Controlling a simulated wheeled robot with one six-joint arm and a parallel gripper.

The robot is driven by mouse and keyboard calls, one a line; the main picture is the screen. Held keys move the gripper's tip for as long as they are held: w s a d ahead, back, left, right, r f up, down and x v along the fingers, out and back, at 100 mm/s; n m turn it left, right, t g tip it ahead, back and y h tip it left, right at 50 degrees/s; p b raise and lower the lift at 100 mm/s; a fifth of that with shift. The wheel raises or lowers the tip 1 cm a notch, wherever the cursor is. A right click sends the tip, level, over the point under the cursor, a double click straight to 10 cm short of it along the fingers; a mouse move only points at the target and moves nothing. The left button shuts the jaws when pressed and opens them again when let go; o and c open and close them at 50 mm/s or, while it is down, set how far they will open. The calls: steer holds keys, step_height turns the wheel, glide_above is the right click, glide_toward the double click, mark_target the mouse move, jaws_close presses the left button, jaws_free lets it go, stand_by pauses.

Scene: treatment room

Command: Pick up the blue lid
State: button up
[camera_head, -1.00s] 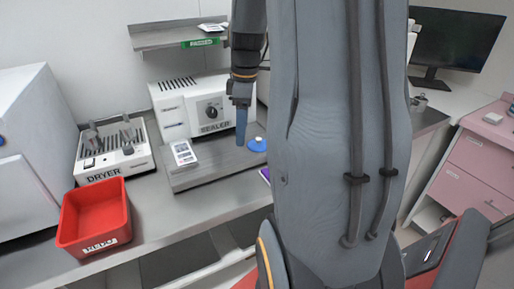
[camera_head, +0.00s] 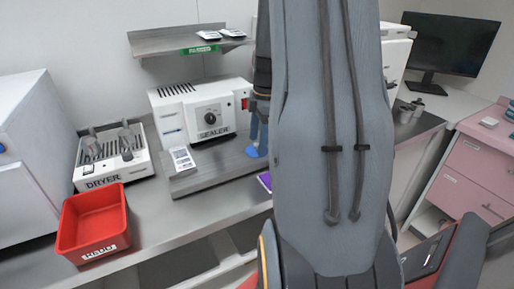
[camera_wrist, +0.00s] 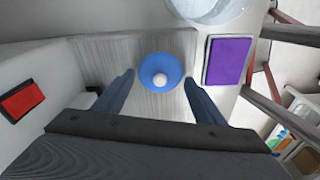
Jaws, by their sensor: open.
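The blue lid (camera_wrist: 150,66) is a round blue disc with a pale knob at its centre. In the wrist view it lies on the grey platform in front of the sealer, ahead of and between my fingertips. My gripper (camera_wrist: 158,80) is open and empty, one finger on each side of the lid. In the head view the lid (camera_head: 252,152) shows only partly beside my finger, and my arm hides much of the gripper.
The sealer (camera_head: 180,107) stands behind the grey platform (camera_head: 205,172). A purple pad (camera_wrist: 228,61) and a clear round container (camera_wrist: 205,8) are right of the lid. A red REDO bin (camera_head: 92,212) and the dryer (camera_head: 108,172) are at the left.

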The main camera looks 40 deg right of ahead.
steer(key=shift+a+f, duration=0.1)
steer(key=shift+f, duration=0.45)
steer(key=c, duration=1.3)
steer(key=shift+c, duration=0.7)
steer(key=shift+s+f, duration=0.1)
